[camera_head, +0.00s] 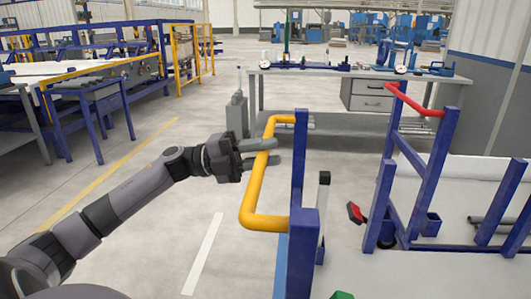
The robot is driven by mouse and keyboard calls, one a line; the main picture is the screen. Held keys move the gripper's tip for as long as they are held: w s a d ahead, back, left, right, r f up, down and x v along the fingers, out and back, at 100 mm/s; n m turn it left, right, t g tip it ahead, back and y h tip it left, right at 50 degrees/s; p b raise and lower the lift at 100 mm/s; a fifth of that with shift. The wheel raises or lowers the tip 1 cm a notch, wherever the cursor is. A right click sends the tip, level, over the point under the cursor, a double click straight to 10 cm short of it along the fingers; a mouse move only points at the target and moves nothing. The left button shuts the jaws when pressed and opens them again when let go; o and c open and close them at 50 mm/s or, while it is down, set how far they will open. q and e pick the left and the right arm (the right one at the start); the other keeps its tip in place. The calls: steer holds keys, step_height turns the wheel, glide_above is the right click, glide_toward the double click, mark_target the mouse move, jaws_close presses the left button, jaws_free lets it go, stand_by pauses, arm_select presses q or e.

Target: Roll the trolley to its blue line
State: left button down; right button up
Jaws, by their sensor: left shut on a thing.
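The yellow handle (254,192) is a bent bar fixed to blue upright posts (298,165), which look like the near end of the trolley. My left gripper (262,154) reaches in from the left and is shut on the handle's upright stretch, its fingers on both sides of the bar. A light blue strip (281,268) shows beside the near post; I cannot tell whether it is the floor line or part of the trolley. My right gripper is not in view.
A blue frame with a red handle (415,99) stands at the right. A grey workbench (340,131) stands behind. A blue-legged table (95,100) is at the left. A white line (204,254) and yellow line (110,170) mark open floor at the left.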

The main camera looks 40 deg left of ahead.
arm_select(q)
steer(key=c, duration=1)
jaws_free()
steer(key=shift+a, duration=0.1)
steer(key=v, duration=0.7)
steer(key=shift+s, duration=0.1)
